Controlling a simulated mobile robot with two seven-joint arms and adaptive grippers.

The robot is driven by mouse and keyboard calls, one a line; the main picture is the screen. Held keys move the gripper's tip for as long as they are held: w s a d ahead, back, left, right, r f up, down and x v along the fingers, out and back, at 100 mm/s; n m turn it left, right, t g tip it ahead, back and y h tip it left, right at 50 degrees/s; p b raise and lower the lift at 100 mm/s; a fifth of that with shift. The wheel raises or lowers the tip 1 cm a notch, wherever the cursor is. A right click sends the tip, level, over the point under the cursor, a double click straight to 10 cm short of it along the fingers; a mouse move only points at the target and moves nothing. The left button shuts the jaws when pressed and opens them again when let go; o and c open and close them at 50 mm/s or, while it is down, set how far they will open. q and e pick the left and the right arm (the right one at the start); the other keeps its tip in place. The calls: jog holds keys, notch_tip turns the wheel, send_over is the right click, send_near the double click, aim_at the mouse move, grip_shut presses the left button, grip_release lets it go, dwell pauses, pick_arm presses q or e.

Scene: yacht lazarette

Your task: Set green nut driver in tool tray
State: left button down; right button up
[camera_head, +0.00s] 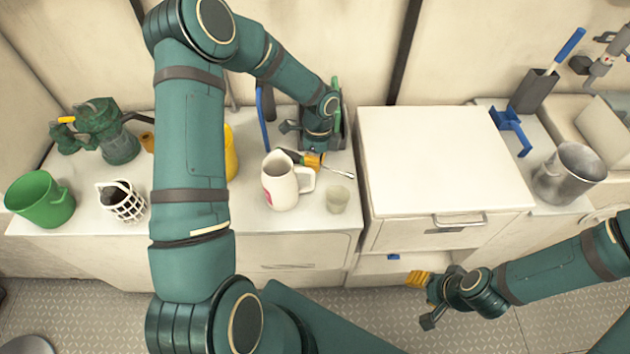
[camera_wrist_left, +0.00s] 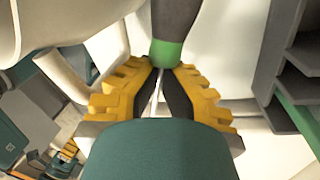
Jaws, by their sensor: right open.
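The green nut driver has a dark handle with a green collar (camera_wrist_left: 169,53) at the top of the left wrist view, and a thin metal shaft. In the head view its shaft (camera_head: 340,173) shows just right of my left gripper (camera_head: 312,163), over the left counter. The left yellow fingers are closed together at the collar. My right gripper (camera_head: 424,300) is open and empty in front of the white cabinet.
A white pitcher (camera_head: 281,184) and a small cup (camera_head: 338,200) stand close in front of the left gripper. A green bucket (camera_head: 42,198), a white basket (camera_head: 122,202) and a green pump (camera_head: 105,130) stand at left. The white cabinet top (camera_head: 430,150) is clear.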

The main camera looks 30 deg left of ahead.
pick_arm(q)
jog(key=shift+f+b, duration=0.7)
jog(key=shift+f, duration=3.1)
jog(key=shift+f, duration=0.1)
jog(key=c, duration=1.1)
grip_release()
jog(key=shift+c, duration=0.2)
